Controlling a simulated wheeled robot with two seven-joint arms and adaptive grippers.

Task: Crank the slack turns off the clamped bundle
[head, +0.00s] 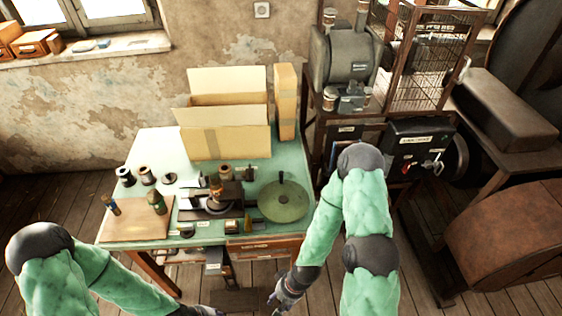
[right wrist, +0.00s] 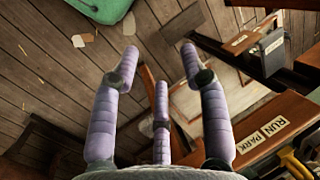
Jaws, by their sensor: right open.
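A round green handwheel (head: 283,202) with a small upright knob lies flat at the right end of the table. A dark press (head: 228,192) stands left of it, with a small brown bundle-like piece (head: 215,187) at its middle; I cannot tell how that is clamped. My right gripper (head: 279,297) is low in front of the table, apart from the handwheel. In the right wrist view its fingers (right wrist: 160,66) are spread and empty above the floor. My left gripper (head: 205,311) is mostly cut off at the bottom edge.
The green table (head: 150,150) carries an open cardboard box (head: 225,143), a tall carton (head: 285,100), several spools and a wooden board (head: 135,222). A machine with a wire cage (head: 420,60) stands at right. RUN and PARK labels (right wrist: 262,133) mark a wooden edge near my right gripper.

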